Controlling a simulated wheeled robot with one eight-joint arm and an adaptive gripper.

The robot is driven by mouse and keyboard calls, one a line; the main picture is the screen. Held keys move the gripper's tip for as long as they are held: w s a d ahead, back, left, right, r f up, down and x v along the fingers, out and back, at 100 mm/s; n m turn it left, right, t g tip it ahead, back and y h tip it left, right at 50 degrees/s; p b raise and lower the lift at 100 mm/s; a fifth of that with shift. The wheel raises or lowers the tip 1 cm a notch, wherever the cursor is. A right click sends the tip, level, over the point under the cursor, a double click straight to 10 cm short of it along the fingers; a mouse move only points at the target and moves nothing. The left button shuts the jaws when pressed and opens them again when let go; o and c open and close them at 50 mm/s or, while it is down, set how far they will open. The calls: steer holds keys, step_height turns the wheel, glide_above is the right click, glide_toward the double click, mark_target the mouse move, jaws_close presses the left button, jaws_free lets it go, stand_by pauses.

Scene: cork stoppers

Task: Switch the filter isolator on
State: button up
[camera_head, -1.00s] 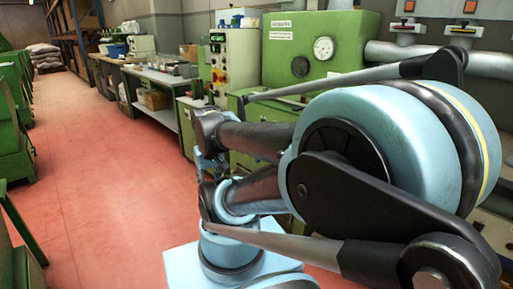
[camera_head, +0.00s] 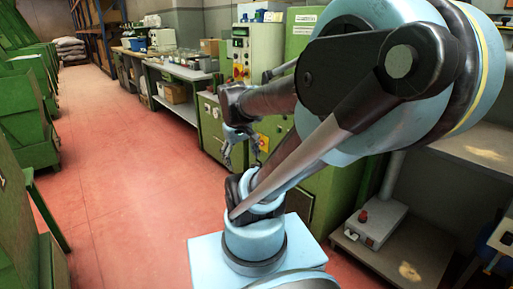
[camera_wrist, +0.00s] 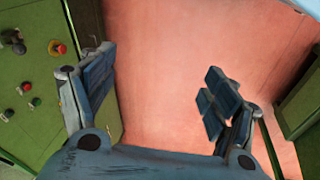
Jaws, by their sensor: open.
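My gripper (camera_wrist: 160,92) is open and empty, with its two fingers wide apart over the red floor. In the head view my gripper (camera_head: 243,150) hangs in front of the green cabinet. A light control panel (camera_head: 240,57) with a dark display and several coloured buttons stands above it.
A workbench (camera_head: 180,72) with items runs along the back right. Green machines (camera_head: 28,110) line the left. A low shelf (camera_head: 405,262) at right holds a grey box with a red button (camera_head: 368,224). The red floor (camera_head: 120,170) between is clear.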

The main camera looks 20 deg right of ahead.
steer(key=w+d+r+n+h, duration=0.1)
steer(key=w+d+n+h, duration=0.15)
steer(key=w, duration=0.75)
steer(key=w+d+r+n+h, duration=0.15)
steer(key=w+d, duration=0.25)
steer(key=w, duration=0.5)
steer(key=w+d+r+n+h, duration=0.1)
steer(key=w+d+n+h, duration=0.15)
steer(key=w, duration=0.75)
steer(key=w+d+f+n+t+h, duration=0.1)
steer(key=w+f+n+h, duration=0.2)
steer(key=w, duration=0.6)
steer(key=w+d+f+n+t+h, duration=0.1)
steer(key=w+d+f+n, duration=0.15)
steer(key=w+f, duration=0.5)
steer(key=n+t+h, duration=0.2)
steer(key=n+h, duration=0.3)
steer(key=n, duration=0.3)
glide_toward(261, 143)
steer(key=w+x, duration=0.1)
steer(key=x, duration=0.6)
steer(key=shift+w+f, duration=0.2)
steer(key=shift+f, duration=0.05)
